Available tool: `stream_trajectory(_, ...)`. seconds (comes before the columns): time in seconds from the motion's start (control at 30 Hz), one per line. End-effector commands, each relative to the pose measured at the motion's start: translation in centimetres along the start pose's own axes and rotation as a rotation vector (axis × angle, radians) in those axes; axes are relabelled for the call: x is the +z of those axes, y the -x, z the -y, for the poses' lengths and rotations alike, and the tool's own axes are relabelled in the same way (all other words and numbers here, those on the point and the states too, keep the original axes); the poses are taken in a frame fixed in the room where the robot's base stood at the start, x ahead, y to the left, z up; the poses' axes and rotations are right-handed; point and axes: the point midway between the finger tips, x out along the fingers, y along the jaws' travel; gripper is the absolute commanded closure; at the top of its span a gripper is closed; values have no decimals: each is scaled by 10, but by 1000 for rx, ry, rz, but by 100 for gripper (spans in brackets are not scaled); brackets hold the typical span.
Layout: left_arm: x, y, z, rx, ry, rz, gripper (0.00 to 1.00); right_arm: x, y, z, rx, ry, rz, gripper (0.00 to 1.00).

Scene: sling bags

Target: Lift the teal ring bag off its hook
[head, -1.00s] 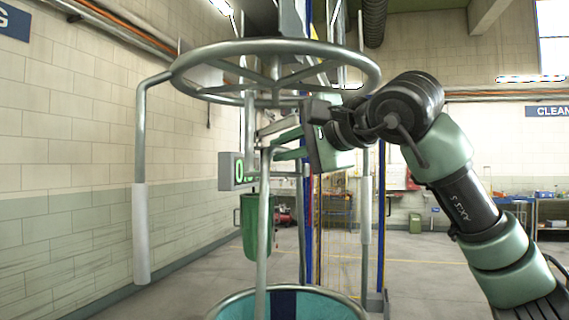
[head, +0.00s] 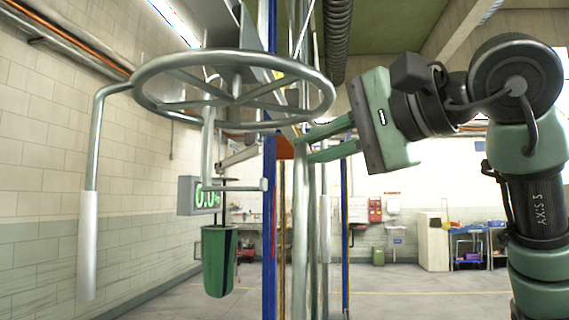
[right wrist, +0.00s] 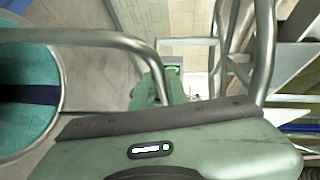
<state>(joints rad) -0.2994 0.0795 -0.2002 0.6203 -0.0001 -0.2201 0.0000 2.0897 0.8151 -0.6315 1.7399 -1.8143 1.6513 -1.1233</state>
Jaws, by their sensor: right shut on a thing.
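The teal ring bag is below the head view; only its metal handle rod (head: 300,225) shows there. In the right wrist view, the bag's teal body with a dark band (right wrist: 25,110) is at the left, its metal handle bar (right wrist: 110,38) arching over it. My right gripper (head: 303,148) is shut on the top of the handle, and the bag hangs upright from it. The bare-looking hook arm (head: 235,187) hangs under the metal wheel; in the head view, the handle shows to the right of its tip, apart from it. My left gripper is out of view.
The large spoked wheel (head: 235,90) overhangs the left, with a white-sleeved hook arm (head: 88,245). A blue post (head: 269,230) stands near the handle. Open floor shows at the right.

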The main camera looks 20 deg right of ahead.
Motion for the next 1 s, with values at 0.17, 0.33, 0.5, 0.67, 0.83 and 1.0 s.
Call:
stream_trajectory(0.17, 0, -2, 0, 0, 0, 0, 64, 0, 18, 0, -7, 2, 0, 100)
stream_trajectory(0.33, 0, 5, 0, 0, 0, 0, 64, 0, 23, 7, -6, 2, 1, 100)
stream_trajectory(0.5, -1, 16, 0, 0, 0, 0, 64, -1, 24, 16, -6, 2, 1, 100)
stream_trajectory(0.67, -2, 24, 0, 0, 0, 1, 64, -2, 26, 24, -6, 1, 1, 100)
stream_trajectory(0.83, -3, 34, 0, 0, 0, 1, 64, -4, 27, 32, -5, 1, 0, 100)
stream_trajectory(1.0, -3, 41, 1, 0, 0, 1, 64, -4, 28, 38, -5, 1, 0, 100)
